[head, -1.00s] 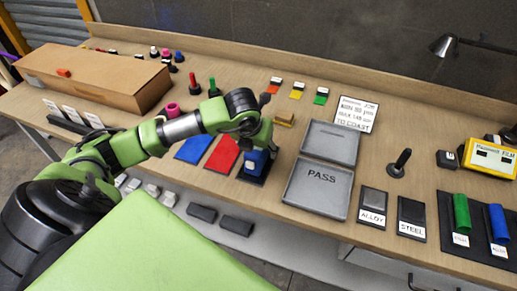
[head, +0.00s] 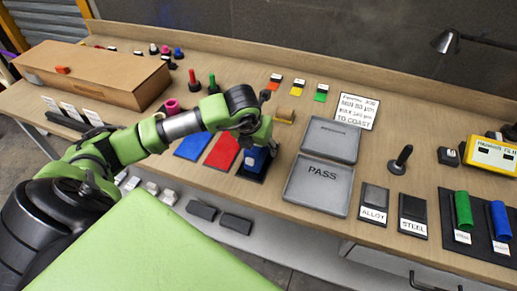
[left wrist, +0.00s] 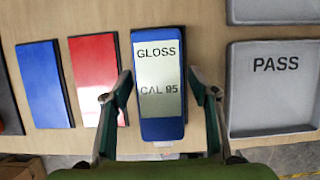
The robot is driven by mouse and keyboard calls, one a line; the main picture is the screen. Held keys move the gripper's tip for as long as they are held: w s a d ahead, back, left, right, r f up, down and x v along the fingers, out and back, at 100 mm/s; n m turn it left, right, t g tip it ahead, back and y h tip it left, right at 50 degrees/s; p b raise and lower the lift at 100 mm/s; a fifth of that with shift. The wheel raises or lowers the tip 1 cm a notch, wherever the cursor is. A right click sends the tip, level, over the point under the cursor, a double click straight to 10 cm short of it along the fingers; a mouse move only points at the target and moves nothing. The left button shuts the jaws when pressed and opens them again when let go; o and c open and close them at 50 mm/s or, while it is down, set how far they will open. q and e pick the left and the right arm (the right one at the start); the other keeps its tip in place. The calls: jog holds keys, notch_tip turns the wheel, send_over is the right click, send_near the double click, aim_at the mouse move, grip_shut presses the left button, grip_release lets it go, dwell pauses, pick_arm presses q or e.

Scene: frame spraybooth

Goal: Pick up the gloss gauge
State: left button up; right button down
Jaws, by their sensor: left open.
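The gloss gauge (left wrist: 158,127) is a blue block with a pale screen reading GLOSS, CAL 95. It lies in the middle of the left wrist view, and in the head view its blue body (head: 256,160) shows partly hidden under my left gripper (head: 257,143). In the left wrist view my left gripper (left wrist: 159,82) is open, with one finger on each side of the gauge. I cannot tell whether the fingers touch it or how far above it they are. My right gripper is not in view.
A blue panel (head: 193,146) and a red panel (head: 223,151) lie left of the gauge. The grey PASS tray (head: 318,203) is close on its right, with another grey tray (head: 330,140) behind. A cardboard box (head: 95,75) stands at the back left.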

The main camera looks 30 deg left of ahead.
pick_arm(q)
grip_shut()
dwell(0.4)
